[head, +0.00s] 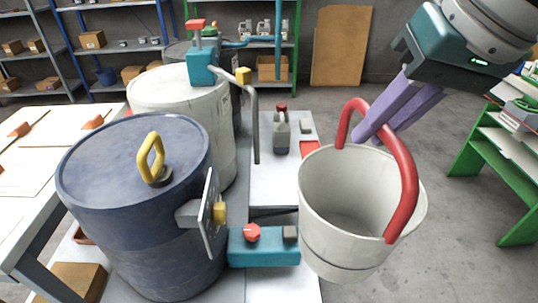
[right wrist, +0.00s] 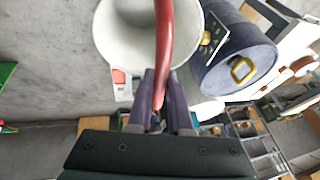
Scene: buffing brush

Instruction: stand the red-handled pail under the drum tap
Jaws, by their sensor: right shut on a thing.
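The white pail (head: 330,235) with its red handle (head: 405,175) hangs in the air at the right of the head view, upright and empty inside. My right gripper (head: 366,137) is shut on the red handle; the right wrist view shows the handle (right wrist: 163,40) between its purple fingers (right wrist: 160,103). A teal tap (head: 201,66) with a red top stands over the white drum (head: 185,95). Its grey pipe (head: 255,125) bends down, ending left of and behind the pail. The blue drum (head: 130,235) stands nearer, with a plate and yellow knob (head: 219,213). My left gripper is out of view.
A teal block with a red knob (head: 262,247) lies between the blue drum and the pail. A grey bottle (head: 282,132) stands on the pale surface (head: 275,185) behind. A green-framed rack (head: 490,165) is at the right. Grey floor (head: 450,240) is clear right of the pail.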

